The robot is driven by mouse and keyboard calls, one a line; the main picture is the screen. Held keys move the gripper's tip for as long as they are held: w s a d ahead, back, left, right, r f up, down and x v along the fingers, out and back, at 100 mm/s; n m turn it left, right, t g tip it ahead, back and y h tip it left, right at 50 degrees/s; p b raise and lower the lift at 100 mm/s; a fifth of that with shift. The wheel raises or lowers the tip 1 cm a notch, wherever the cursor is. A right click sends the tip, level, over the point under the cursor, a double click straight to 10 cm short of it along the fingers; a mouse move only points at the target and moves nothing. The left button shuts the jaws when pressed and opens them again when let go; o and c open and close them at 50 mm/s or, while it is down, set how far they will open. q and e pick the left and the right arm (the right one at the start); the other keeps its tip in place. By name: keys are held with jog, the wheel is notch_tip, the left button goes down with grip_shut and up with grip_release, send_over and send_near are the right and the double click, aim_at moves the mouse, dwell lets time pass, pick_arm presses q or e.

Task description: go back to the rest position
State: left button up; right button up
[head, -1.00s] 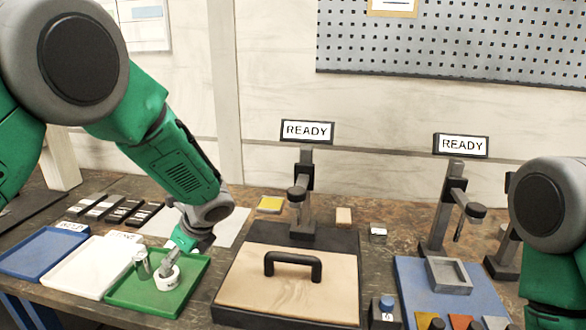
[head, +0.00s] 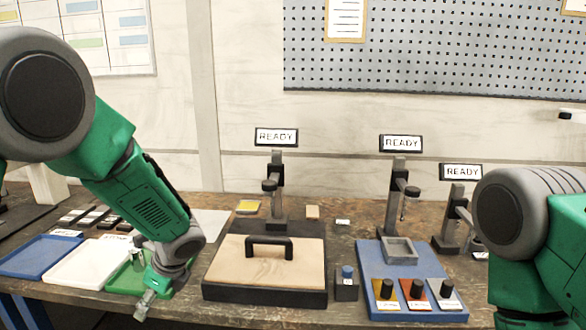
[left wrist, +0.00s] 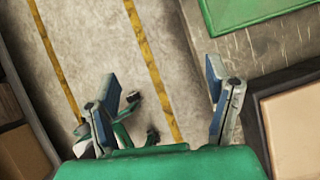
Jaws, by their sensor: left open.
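My left gripper (head: 150,298) hangs in front of the green tray, by the bench's front edge. In the left wrist view its fingers (left wrist: 163,98) are spread wide with nothing between them, above the floor. The green tray (head: 120,278) is partly hidden behind my left arm; its corner shows in the left wrist view (left wrist: 262,12).
A white tray (head: 85,262) and a blue tray (head: 40,256) lie left of the green one. A dark-framed board (head: 230,252) with a handle (head: 270,242) lies to its right. Microscope stands with READY signs and a blue mat (head: 372,262) are farther right.

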pick_arm(q)
jog(key=s+d+f+n+g+h+b, duration=0.1)
jog(key=s+d+f+n+h, duration=0.2)
jog(key=s+f, duration=0.55)
jog(key=s+d+f+n+g+h+b, duration=0.15)
jog(key=s+f+n, duration=0.25)
jog(key=s+f, duration=0.45)
jog(key=s+a+f+n, duration=0.1)
jog(key=s+f+n, duration=0.1)
jog(key=s+n, duration=0.4)
jog(key=s+a+f+n+t+h+b, duration=0.1)
jog(key=s+a+f+n, duration=0.1)
jog(key=s+n, duration=0.5)
jog(key=s, duration=0.5)
jog(key=shift+s+f, duration=0.2)
jog(key=shift+f, duration=0.15)
pick_arm(e)
jog(key=f, duration=0.4)
jog(key=shift+w, duration=0.2)
pick_arm(q)
jog(key=shift+d+t, duration=0.25)
jog(key=shift+d, duration=0.05)
pick_arm(e)
jog(key=shift+d, duration=0.3)
